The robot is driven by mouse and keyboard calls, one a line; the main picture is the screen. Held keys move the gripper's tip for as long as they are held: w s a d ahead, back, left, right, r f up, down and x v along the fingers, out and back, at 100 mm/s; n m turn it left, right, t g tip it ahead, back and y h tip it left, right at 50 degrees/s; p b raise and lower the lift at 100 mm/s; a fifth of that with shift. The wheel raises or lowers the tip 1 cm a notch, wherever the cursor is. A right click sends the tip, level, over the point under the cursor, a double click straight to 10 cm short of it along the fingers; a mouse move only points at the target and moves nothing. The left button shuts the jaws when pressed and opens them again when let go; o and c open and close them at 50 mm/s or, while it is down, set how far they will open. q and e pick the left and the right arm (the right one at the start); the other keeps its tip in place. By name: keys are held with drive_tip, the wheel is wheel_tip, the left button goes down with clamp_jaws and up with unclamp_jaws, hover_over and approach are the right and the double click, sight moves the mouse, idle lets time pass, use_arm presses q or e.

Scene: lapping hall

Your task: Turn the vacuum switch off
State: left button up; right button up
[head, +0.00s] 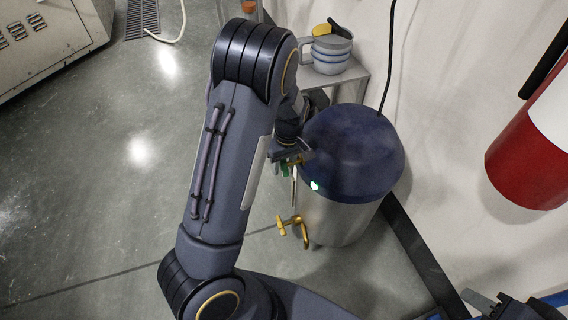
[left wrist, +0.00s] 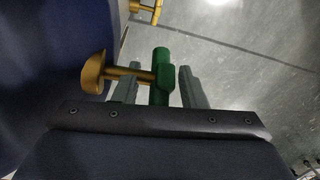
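The vacuum (head: 352,150) is a drum with a dark blue domed lid and a steel body, standing by the wall. A small green lit spot (head: 314,185) shows on its front. My left gripper (head: 288,158) is close against its left side. In the left wrist view, the left gripper's two grey fingers (left wrist: 160,88) stand apart on either side of a green post (left wrist: 161,68). A brass knob (left wrist: 93,72) on a stem joins this post. I cannot tell if the fingers touch it. My right gripper (head: 490,303) is partly visible at the bottom right.
A brass tap (head: 293,226) sticks out low on the drum. A red cylinder (head: 528,160) is at the right, and a black cable (head: 389,55) runs down the wall.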

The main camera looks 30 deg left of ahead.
use_arm(q)
clamp_jaws()
